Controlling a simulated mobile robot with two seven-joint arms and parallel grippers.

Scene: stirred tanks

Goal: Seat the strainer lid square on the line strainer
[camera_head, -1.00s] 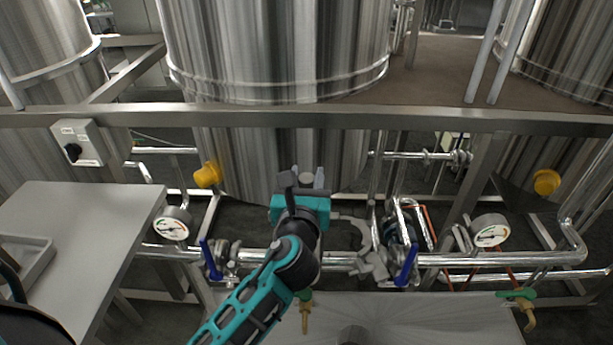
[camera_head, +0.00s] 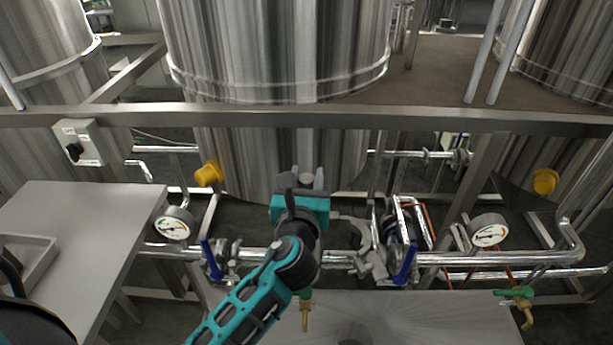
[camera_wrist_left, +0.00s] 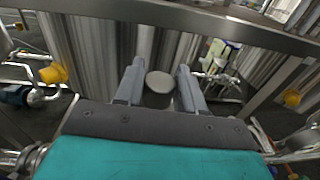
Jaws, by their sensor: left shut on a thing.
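My left gripper (camera_head: 305,180) is at the middle of the head view, in front of the large steel tank and above the front pipe. In the left wrist view its two grey fingers (camera_wrist_left: 161,84) are on either side of a small grey round-topped piece (camera_wrist_left: 160,81), which looks like part of the strainer lid. The same piece shows between the fingertips in the head view (camera_head: 306,178). The rest of the lid is hidden. The line strainer cannot be made out; my gripper and arm cover that stretch of pipe. An open grey clamp (camera_head: 364,236) is just right of the gripper.
Blue-handled valves (camera_head: 212,260) and (camera_head: 404,264) flank the arm on the pipe. Gauges (camera_head: 174,223) and (camera_head: 489,231) stand farther out. A grey table (camera_head: 85,225) with a tray (camera_head: 28,262) is at left. A steel rail (camera_head: 430,116) crosses behind the gripper.

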